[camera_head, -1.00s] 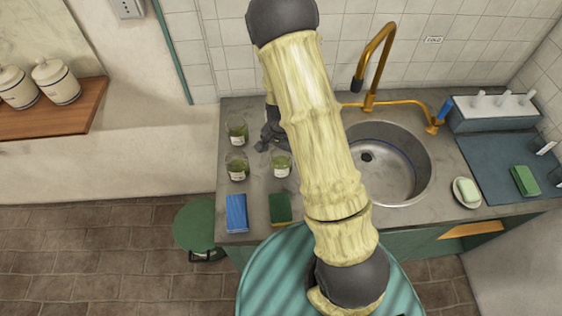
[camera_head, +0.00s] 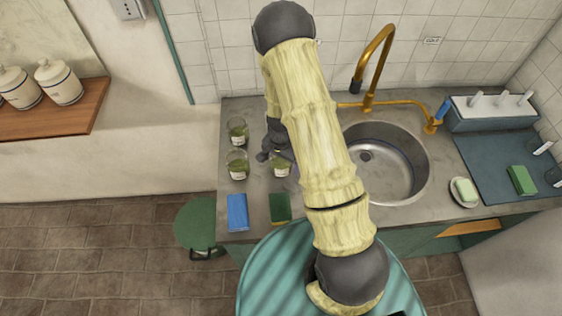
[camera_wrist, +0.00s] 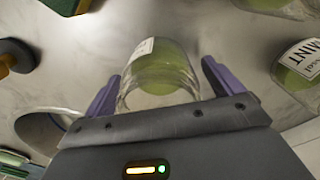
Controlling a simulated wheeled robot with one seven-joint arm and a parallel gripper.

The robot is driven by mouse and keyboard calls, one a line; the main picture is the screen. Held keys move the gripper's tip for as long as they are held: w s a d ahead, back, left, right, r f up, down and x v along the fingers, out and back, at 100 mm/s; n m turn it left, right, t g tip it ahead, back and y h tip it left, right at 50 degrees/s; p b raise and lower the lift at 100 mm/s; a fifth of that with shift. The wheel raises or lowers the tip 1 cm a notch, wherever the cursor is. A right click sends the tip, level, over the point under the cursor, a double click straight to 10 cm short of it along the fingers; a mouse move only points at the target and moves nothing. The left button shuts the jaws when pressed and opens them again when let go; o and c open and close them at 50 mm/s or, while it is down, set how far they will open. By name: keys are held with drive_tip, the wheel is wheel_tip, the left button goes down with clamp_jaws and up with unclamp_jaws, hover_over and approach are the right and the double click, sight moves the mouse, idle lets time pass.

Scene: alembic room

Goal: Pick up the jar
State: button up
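Three glass jars with green contents and white labels stand on the grey counter. The front right jar (camera_head: 281,165) is beside my gripper (camera_head: 275,152), which partly covers it in the head view. In the wrist view a jar (camera_wrist: 160,75) sits between the two purple fingers of my gripper (camera_wrist: 160,72). The fingers are apart, one on each side of the jar, with no clear grip on it. The other jars are at the back left (camera_head: 238,132) and front left (camera_head: 237,166). One jar labelled MINT (camera_wrist: 297,66) shows at the right of the wrist view.
A blue sponge (camera_head: 237,212) and a green sponge (camera_head: 280,208) lie at the counter's front edge. The sink (camera_head: 398,172) with a brass tap (camera_head: 377,62) is to the right. A green stool (camera_head: 200,225) stands at the left.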

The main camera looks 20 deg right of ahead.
drive_tip(key=c, duration=1.1)
drive_tip(key=shift+r, duration=0.15)
